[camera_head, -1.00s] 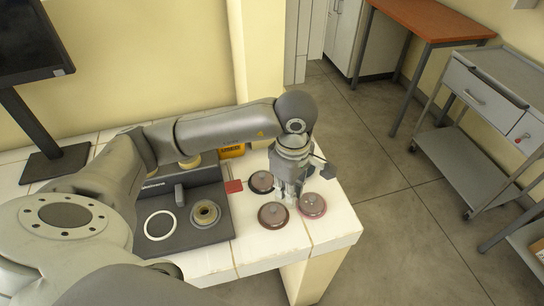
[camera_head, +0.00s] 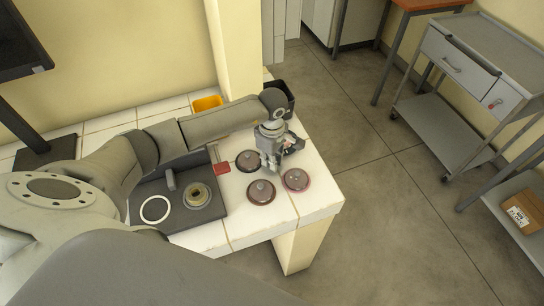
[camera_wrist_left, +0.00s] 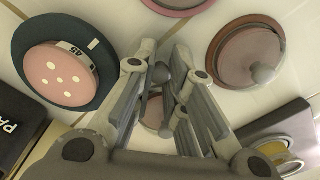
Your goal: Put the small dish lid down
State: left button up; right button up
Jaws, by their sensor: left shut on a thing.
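My left gripper (camera_head: 271,168) points down among the dishes near the right end of the white counter. Its fingers (camera_wrist_left: 165,85) are closed on a small pale pinkish lid (camera_wrist_left: 154,112), mostly hidden between them. Around it in the head view are a dark round dish (camera_head: 245,164), a brown one (camera_head: 261,192) and a pink-rimmed one (camera_head: 297,180). In the left wrist view a dark-rimmed dish (camera_wrist_left: 62,75) with pale spots is at the left, and a brown-rimmed one (camera_wrist_left: 243,50) with a knob is at the right. My right gripper is not in view.
A dark grey device (camera_head: 180,205) with a white ring stands left of the dishes, with a small red piece (camera_head: 221,168) beside it. A black bin (camera_head: 290,90) and an orange container (camera_head: 207,103) are at the back. The counter ends just right of the dishes.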

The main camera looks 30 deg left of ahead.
pick_arm(q)
jog(key=shift+f, duration=0.4)
jog(key=shift+f, duration=0.2)
jog(key=o, duration=0.4)
jog(key=shift+o, duration=0.2)
jog(key=shift+r, duration=0.1)
